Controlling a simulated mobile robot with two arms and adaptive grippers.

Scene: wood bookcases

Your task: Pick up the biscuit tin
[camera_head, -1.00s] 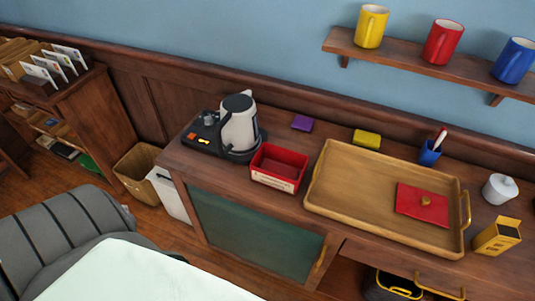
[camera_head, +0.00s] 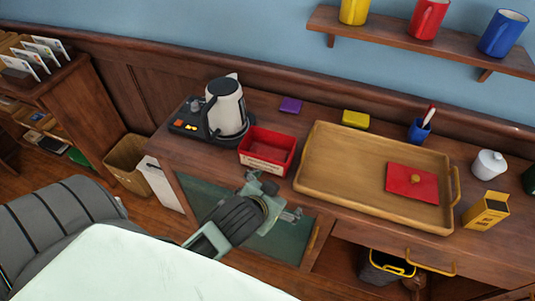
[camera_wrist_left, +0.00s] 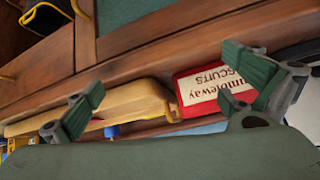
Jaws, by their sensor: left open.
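The biscuit tin is an open red box (camera_head: 267,151) with a cream label, on the cabinet top between the kettle and the wooden tray. In the left wrist view, the red tin (camera_wrist_left: 189,98) shows its label, partly reading "BISCUITS", near the right finger. My right gripper is not in view.
A kettle (camera_head: 227,106) on its black base stands left of the tin. The wooden tray (camera_head: 340,160) is close on its right. A purple block (camera_head: 290,104) and a yellow block (camera_head: 355,119) lie behind. A yellow box (camera_head: 486,211) stands at the right.

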